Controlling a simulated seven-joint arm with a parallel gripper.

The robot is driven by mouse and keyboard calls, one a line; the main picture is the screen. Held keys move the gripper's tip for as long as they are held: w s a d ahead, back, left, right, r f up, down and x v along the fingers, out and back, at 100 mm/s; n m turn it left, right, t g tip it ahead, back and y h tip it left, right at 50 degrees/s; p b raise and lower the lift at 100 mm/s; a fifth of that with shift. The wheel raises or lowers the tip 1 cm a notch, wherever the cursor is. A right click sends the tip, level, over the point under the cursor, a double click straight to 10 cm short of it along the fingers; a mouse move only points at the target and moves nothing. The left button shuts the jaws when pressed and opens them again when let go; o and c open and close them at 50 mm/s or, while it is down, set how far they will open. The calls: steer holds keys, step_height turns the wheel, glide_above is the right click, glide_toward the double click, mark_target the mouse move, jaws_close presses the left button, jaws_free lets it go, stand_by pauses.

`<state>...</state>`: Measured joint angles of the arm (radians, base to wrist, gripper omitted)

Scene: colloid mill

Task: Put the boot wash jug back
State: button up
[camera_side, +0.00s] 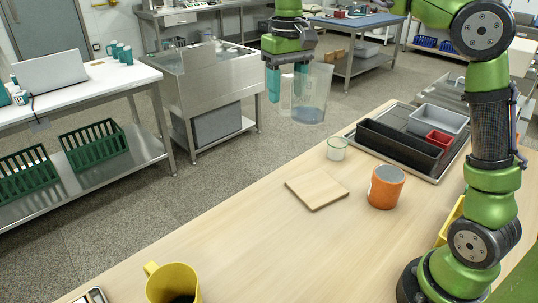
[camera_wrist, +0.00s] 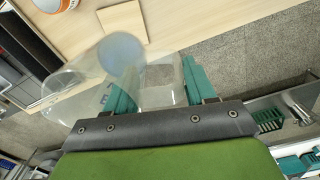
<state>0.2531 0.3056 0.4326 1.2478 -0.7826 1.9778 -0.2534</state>
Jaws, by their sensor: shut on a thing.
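A clear jug (camera_side: 314,92) with a bluish bottom hangs in the air in the side view, over the far edge of the wooden table. My gripper (camera_side: 287,84) has teal fingers and is shut on the jug at its left side, where the handle is. In the wrist view the jug (camera_wrist: 85,88) stretches to the left from between the teal fingers of my gripper (camera_wrist: 155,82). Its see-through wall makes the exact grip hard to make out.
On the wooden table (camera_side: 255,230) are a square board (camera_side: 317,188), a small glass (camera_side: 336,149), an orange tin (camera_side: 386,187), a yellow mug (camera_side: 173,284) and a tray (camera_side: 445,178) with bins. A steel sink (camera_side: 212,80) stands behind. The table's middle front is clear.

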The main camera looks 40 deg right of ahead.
steer(key=s+a+f+n, duration=0.3)
steer(key=s+a+f, duration=0.35)
steer(key=a, duration=0.35)
steer(key=shift+s+a+f, duration=0.7)
steer(key=shift+s+f, duration=0.3)
steer(key=shift+f, duration=2.1)
steer(key=shift+s+a+f, duration=0.7)
steer(key=shift+s+f, duration=0.25)
steer(key=shift+f, duration=2.15)
steer(key=shift+s+a+f, duration=0.7)
steer(key=shift+s+f, duration=0.3)
steer(key=shift+f, duration=2.1)
steer(key=shift+f, duration=0.1)
steer(key=o, duration=1.4)
steer(key=shift+c, duration=0.2)
